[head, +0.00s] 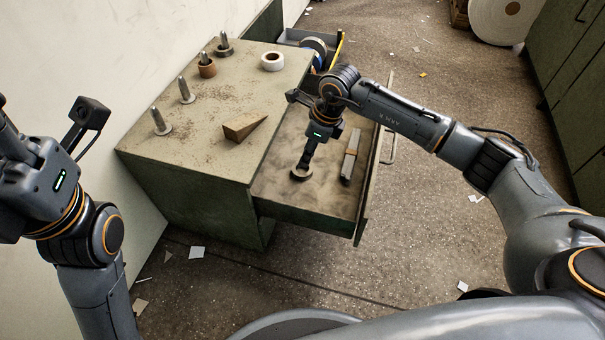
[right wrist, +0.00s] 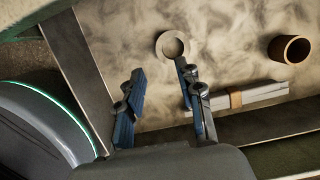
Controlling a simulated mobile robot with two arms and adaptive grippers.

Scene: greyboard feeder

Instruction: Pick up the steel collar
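A grey ring, the steel collar (head: 301,179), lies on the drawer floor near its front left. It also shows in the right wrist view (right wrist: 159,48), at the top middle. My right gripper (head: 305,163) points down into the drawer, right at the collar. In the right wrist view my right gripper (right wrist: 160,68) has its two fingers apart with nothing between them. One fingertip is at the collar's lower edge; I cannot tell if it touches. My left gripper (head: 35,190) is at the far left, away from the cabinet, its fingers not clearly visible.
The open drawer (head: 300,212) also holds a banded grey bundle (head: 350,155) and a brown ring (right wrist: 275,50). Paper scraps lie on the floor.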

